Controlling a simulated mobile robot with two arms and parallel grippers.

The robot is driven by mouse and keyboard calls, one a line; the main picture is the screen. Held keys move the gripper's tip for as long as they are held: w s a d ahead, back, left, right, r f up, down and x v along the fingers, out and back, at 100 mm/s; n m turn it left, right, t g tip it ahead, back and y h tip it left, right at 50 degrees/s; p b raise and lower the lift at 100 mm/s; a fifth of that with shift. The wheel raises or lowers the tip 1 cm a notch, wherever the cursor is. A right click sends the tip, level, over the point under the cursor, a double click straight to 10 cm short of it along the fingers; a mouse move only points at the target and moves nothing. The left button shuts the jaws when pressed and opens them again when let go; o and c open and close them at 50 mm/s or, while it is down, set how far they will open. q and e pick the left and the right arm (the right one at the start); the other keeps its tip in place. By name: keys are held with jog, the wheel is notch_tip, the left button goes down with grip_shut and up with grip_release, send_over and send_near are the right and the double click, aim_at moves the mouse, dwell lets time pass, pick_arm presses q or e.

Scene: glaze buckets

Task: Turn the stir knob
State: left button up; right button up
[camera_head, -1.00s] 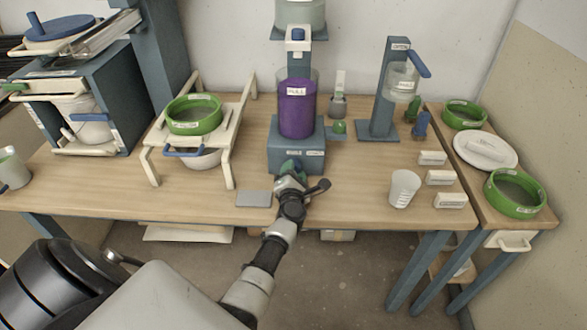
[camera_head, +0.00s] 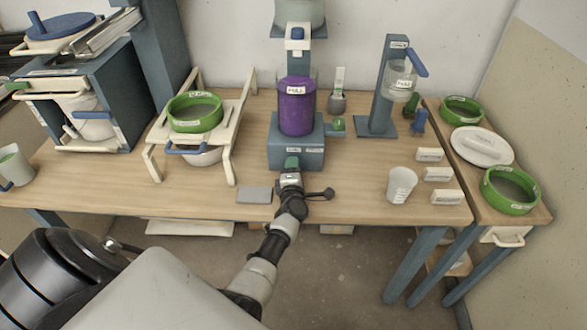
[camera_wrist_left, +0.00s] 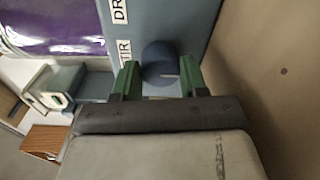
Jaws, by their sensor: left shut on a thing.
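A round dark blue knob (camera_wrist_left: 160,63) with a pale line on its face shows in the left wrist view, beside a label partly reading "TIR". It sits on the front of the blue-grey stand (camera_head: 312,152). My left gripper (camera_head: 291,163) is at that stand's front in the head view, where it hides the knob. In the left wrist view its green fingers (camera_wrist_left: 160,82) are on both sides of the knob, shut on it. A purple bucket (camera_head: 297,112) stands upright on the stand. My right gripper is not in view.
A grey plate (camera_head: 254,195) lies left of my gripper. A white cup (camera_head: 401,186) and several white label blocks (camera_head: 438,174) are to the right. A green-ringed sieve (camera_head: 195,113) rests on a cream rack at left. The front middle of the table is mostly clear.

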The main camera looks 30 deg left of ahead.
pick_arm(q)
jog(key=shift+f, duration=0.1)
jog(key=o, duration=0.9)
jog(key=shift+o, duration=0.2)
jog(key=p+v, duration=0.3)
jog(key=v, duration=0.7)
jog(key=shift+s+p, duration=0.1)
jog(key=shift+p, duration=0.3)
jog(key=shift+s+d, duration=0.25)
jog(key=shift+s, duration=0.05)
